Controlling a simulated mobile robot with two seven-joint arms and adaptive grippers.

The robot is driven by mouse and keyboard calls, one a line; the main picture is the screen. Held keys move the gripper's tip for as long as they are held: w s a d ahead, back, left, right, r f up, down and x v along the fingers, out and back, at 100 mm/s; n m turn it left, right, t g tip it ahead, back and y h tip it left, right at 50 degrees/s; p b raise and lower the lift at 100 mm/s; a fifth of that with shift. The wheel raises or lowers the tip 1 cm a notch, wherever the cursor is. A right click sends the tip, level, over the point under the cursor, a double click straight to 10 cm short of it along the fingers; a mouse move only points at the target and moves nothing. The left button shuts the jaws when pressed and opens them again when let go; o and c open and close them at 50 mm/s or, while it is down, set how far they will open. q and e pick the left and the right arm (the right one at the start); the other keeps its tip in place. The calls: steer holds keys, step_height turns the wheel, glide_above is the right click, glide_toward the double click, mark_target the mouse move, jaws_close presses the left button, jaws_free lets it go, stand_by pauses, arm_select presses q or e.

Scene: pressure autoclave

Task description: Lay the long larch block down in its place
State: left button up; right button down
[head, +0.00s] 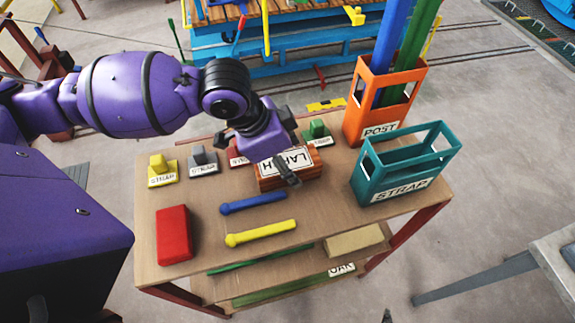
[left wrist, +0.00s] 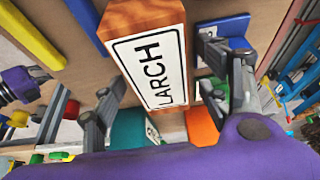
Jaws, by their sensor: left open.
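The long larch block (head: 291,172), reddish-brown wood with a white LARCH label, lies on the wooden bench top. It also fills the upper middle of the left wrist view (left wrist: 150,15), label towards the camera. My left gripper (head: 262,158) is over the block, its jaws spread. In the left wrist view the fingers (left wrist: 165,92) stand apart, one on each side of the block, with visible space beside it. The gripper hides part of the block in the head view.
A teal STRAP crate (head: 405,188) and an orange POST crate (head: 372,128) with tall bars stand right of the block. Yellow (head: 161,171), grey (head: 203,161) and green (head: 317,131) labelled pieces line the back. Blue (head: 253,203) and yellow (head: 261,233) bars and a red block (head: 174,235) lie in front.

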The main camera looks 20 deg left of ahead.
arm_select(q)
steer(key=c, duration=1.6)
arm_select(e)
steer(key=shift+w+a, duration=0.2)
arm_select(q)
steer(key=shift+r, duration=0.1)
arm_select(e)
steer(key=shift+r, duration=0.15)
